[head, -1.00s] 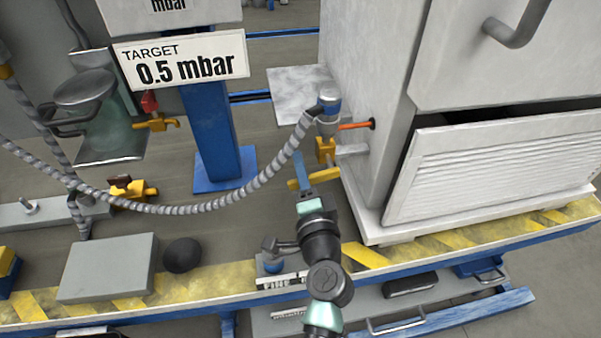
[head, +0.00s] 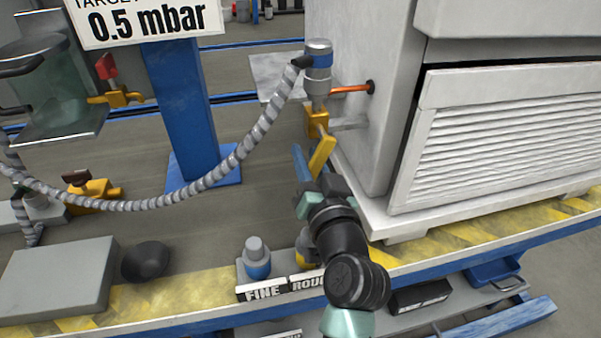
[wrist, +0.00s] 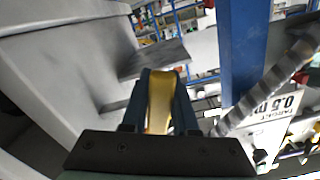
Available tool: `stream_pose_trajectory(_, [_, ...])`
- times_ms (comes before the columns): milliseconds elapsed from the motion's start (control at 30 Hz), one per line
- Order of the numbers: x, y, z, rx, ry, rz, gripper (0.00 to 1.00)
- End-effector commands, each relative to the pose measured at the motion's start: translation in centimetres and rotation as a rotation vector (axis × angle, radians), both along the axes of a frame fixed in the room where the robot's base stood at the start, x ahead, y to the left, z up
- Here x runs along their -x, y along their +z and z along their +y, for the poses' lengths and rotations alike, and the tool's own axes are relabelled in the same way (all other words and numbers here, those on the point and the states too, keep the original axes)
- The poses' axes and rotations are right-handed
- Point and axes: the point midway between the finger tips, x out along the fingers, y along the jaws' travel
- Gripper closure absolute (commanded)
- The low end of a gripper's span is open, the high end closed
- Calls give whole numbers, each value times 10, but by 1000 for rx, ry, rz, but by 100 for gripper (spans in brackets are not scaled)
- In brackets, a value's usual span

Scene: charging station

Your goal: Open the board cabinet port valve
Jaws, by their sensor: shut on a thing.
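The board cabinet (head: 362,110) stands at the right of the bench in the head view. Its port valve is a yellow body (head: 316,120) beside the cabinet's left wall, with a grey and blue fitting (head: 318,75) above it. The valve's yellow lever (head: 322,155) points down toward the front, at a tilt. My gripper (head: 306,170) is shut on this lever. In the wrist view the lever (wrist: 160,100) stands between my two blue fingers. The lever's far end and its joint with the valve body are hidden there.
A ribbed hose (head: 235,160) hangs from the fitting toward the left. An orange tube (head: 350,89) enters the cabinet wall. A blue post (head: 180,100) stands left. Knobs labelled FINE and ROUGH (head: 257,262) sit by my arm. A grey box (head: 58,275) lies front left.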

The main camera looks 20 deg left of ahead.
Motion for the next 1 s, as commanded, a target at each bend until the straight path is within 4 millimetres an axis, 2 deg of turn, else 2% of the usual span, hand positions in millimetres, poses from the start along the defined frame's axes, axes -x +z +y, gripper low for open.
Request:
stream_pose_trajectory(33, [-2, -8, -3, 36, -2, -24, 100])
stream_pose_trajectory(433, [-10, -8, -15, 264, -1, -175, 100])
stream_pose_trajectory(1000, [-12, -5, -19, 345, 1, -228, 100])
